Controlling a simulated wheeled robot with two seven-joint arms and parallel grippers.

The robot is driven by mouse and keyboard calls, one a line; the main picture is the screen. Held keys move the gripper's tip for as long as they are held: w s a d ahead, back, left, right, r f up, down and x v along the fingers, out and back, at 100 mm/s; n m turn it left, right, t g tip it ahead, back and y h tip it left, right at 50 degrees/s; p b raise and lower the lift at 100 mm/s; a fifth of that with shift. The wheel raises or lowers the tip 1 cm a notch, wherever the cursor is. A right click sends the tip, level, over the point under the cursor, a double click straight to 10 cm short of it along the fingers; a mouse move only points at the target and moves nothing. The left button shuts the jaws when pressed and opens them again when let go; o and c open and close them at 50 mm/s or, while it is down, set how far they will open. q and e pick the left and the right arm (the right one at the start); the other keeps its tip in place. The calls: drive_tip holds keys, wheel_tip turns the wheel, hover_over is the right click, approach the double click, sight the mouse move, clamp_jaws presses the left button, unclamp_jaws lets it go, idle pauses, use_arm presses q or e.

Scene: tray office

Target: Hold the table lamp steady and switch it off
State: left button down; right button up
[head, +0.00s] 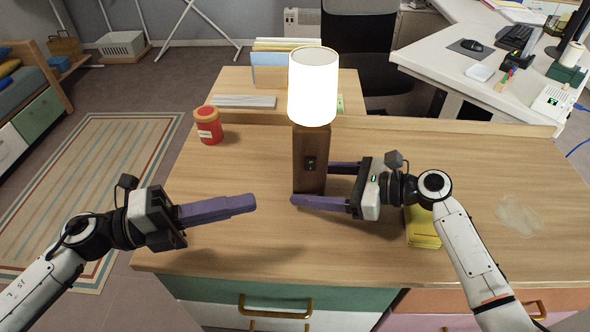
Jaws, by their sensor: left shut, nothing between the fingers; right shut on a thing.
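The table lamp (309,150) stands upright on the wooden desk in the head view. Its white shade (313,85) glows, so it is lit. A small dark switch (309,164) is on the near face of its wooden base. My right gripper (311,184) comes from the right and is shut on the lower part of the base, one purple finger in front and the other partly hidden behind. My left gripper (254,203) is shut and empty above the desk, left of the lamp and apart from it.
A yellow item (423,228) lies partly under my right arm. A grey closed item (244,101) and files (287,45) are behind. Desk space between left gripper and lamp is clear.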

sight(311, 165)
use_arm(q)
drive_tip(key=shift+d, duration=0.1)
drive_tip(key=w+d, duration=0.7)
drive_tip(key=d, duration=0.2)
drive_tip(key=shift+r, duration=0.4)
drive_tip(key=shift+w, duration=0.15)
